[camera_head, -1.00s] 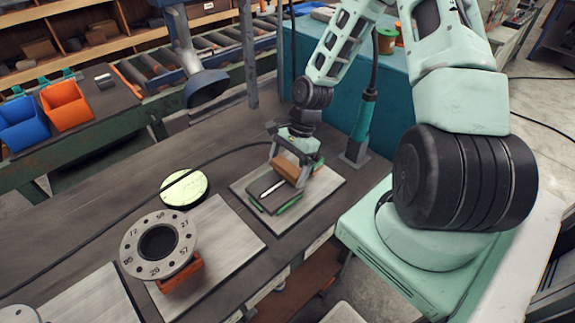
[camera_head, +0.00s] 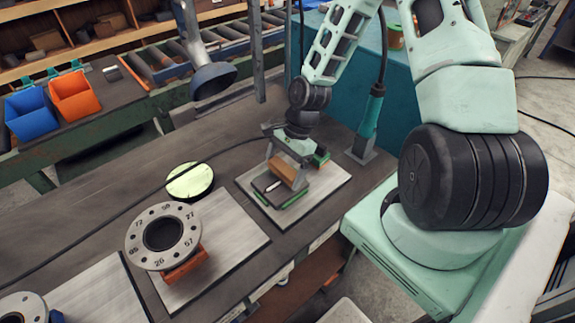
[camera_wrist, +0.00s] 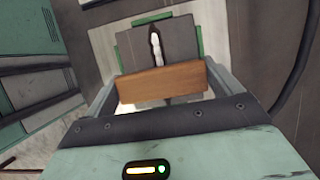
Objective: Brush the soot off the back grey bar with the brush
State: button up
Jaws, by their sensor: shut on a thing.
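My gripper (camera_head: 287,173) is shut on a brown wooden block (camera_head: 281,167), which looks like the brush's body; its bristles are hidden. In the wrist view the block (camera_wrist: 162,84) lies crosswise between the fingers. Beneath and beyond it is a dark grey slab (camera_wrist: 134,46) with green edge pieces and a white, dark-outlined mark (camera_wrist: 156,46). The slab also shows in the head view (camera_head: 284,196), on a pale plate (camera_head: 330,194). I cannot tell whether the block touches the slab. I cannot make out which part is the back grey bar, nor clear soot.
Left of the slab, a numbered flange (camera_head: 140,243) sits on an orange support (camera_head: 184,269) over another pale plate (camera_head: 232,238). A yellow-green disc (camera_head: 190,180) lies behind it. A blue lamp-like head (camera_head: 213,80) hangs behind the bench. A teal post (camera_head: 368,125) stands right of my gripper.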

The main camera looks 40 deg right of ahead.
jog(key=shift+s+a+f, duration=0.15)
jog(key=shift+a, duration=3)
jog(key=shift+d, duration=0.9)
jog(key=shift+d+p, duration=0.6)
jog(key=shift+d, duration=1.1)
jog(key=shift+w+d+p, duration=0.2)
jog(key=shift+d+p, duration=0.55)
jog(key=shift+d, duration=1.5)
jog(key=shift+a, duration=1.2)
jog(key=shift+s+a, duration=0.2)
jog(key=shift+a, duration=3.45)
jog(key=shift+w+d+p, duration=0.15)
jog(key=shift+d+p, duration=0.7)
jog(key=shift+d, duration=4.05)
jog(key=shift+a+r, duration=0.2)
jog(key=shift+a, duration=1.15)
